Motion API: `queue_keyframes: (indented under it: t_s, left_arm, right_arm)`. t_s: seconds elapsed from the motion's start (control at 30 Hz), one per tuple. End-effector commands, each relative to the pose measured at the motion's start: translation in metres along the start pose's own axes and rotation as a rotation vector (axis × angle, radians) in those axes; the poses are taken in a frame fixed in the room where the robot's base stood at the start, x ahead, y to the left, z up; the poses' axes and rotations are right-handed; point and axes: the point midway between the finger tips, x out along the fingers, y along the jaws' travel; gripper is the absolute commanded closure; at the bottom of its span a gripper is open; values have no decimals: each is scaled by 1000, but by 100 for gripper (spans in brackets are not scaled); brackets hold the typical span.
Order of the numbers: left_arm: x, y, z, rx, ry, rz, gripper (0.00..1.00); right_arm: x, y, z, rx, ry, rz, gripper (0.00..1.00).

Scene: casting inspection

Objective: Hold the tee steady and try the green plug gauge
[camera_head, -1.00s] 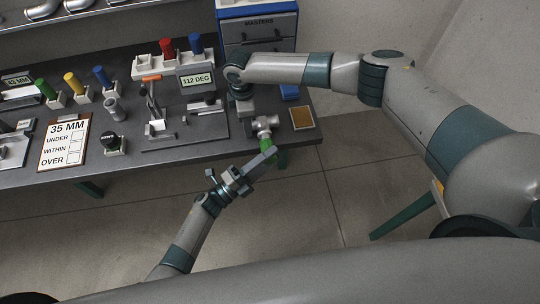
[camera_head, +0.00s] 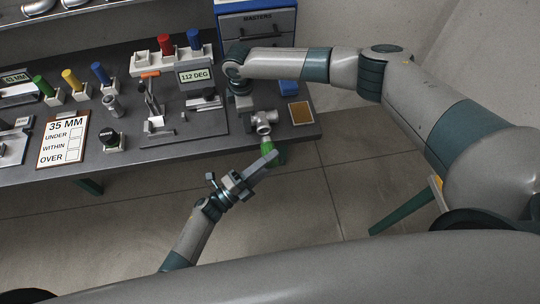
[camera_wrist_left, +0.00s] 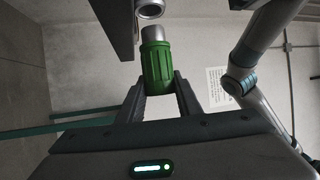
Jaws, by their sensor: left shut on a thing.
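The grey metal tee (camera_head: 263,120) sits near the front right edge of the bench; its open end (camera_wrist_left: 150,10) shows at the top of the left wrist view. My left gripper (camera_head: 267,157) is shut on the green plug gauge (camera_head: 267,146). In the left wrist view the gauge (camera_wrist_left: 157,70) stands between the fingers, its silver tip pointing at the tee's opening, with a small gap. My right gripper (camera_head: 242,102) points down just left of the tee in the head view. Its fingers are too small and hidden to tell whether they grip the tee.
A tan square pad (camera_head: 301,113) lies right of the tee. A 112 DEG fixture (camera_head: 195,77) stands left of my right gripper. Several coloured gauges in stands, a black knob (camera_head: 110,139) and a 35 MM card (camera_head: 64,139) are farther left. Floor is open before the bench.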

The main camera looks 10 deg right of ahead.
Motion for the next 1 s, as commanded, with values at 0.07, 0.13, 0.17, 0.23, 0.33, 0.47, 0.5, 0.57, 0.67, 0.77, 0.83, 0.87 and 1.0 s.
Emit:
queue_keyframes:
  t_s: [0.07, 0.13, 0.17, 0.23, 0.33, 0.47, 0.5, 0.57, 0.67, 0.77, 0.83, 0.87, 1.0]
  left_arm:
    - [-3, 0, -6, -1, 0, 1, 92]
    - [-5, 0, -10, -1, 0, 0, 92]
    - [-6, 0, -11, -1, 0, 0, 92]
    - [-8, 0, -16, -1, 0, 0, 92]
    - [-10, 0, -22, -2, 0, 0, 92]
    - [-12, -1, -26, -1, 1, -1, 92]
    - [-12, -1, -27, -1, 1, -1, 92]
    - [-13, -1, -28, -1, 0, -1, 92]
    - [-13, 0, -28, 0, 0, -1, 92]
    - [-13, 0, -28, 0, 0, -1, 92]
    - [-13, 0, -28, 0, 1, 0, 92]
    - [-13, -1, -28, 0, 1, 0, 92]
    - [-13, -3, -31, 0, 1, 0, 92]
  right_arm:
    - [-1, 1, 0, 0, 0, 2, 100]
    - [-1, 1, 0, 0, 1, 2, 100]
    - [-1, 1, 0, 0, 1, 2, 100]
    - [-1, 1, 0, 0, 1, 2, 100]
    - [-1, 1, 0, 0, 0, 2, 100]
    - [-1, 1, 0, 0, 1, 1, 100]
    - [-1, 1, 0, 0, 1, 1, 100]
    - [-1, 1, 0, 0, 1, 2, 100]
    - [-1, 1, 0, 0, 1, 2, 100]
    - [-1, 1, 0, 0, 1, 1, 100]
    - [-1, 1, 0, 0, 1, 1, 100]
    - [-1, 1, 0, 0, 1, 1, 100]
    - [-1, 1, 0, 0, 1, 1, 100]
